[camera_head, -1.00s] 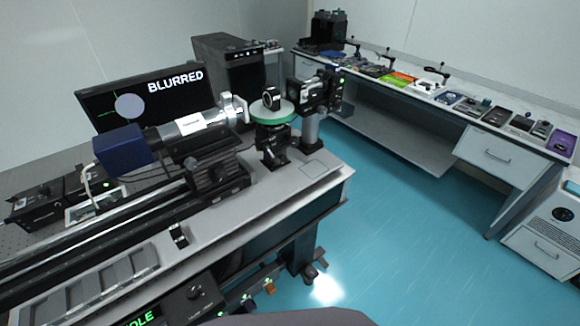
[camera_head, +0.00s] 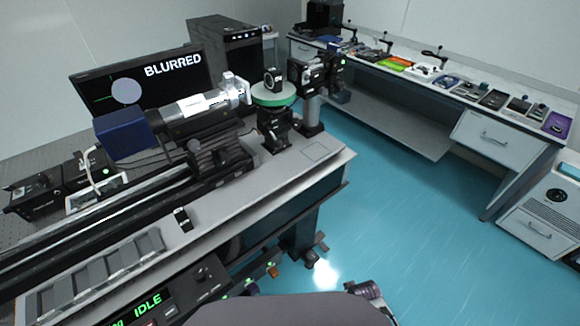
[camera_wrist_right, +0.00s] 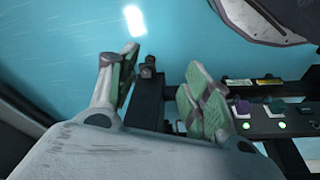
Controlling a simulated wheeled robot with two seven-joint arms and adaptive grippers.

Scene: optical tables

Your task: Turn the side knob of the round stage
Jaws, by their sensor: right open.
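The round stage (camera_head: 273,100) has a pale disc top with a green rim. It stands on a black mount near the right end of the optical table in the head view. A small black-framed optic (camera_head: 272,80) stands upright on it. I cannot make out the side knob clearly at this size. My right gripper (camera_wrist_right: 157,82) shows in the right wrist view, with its green-padded fingers apart and nothing between them. It is well away from the stage, above the floor and the front equipment. My left gripper is not in view.
A blue-ended camera tube (camera_head: 165,122) lies left of the stage. A black optic holder (camera_head: 306,72) stands just right of it. A monitor (camera_head: 140,85) reads "BLURRED". The control box (camera_head: 150,303) reads "IDLE". Blue floor (camera_head: 400,215) is open on the right.

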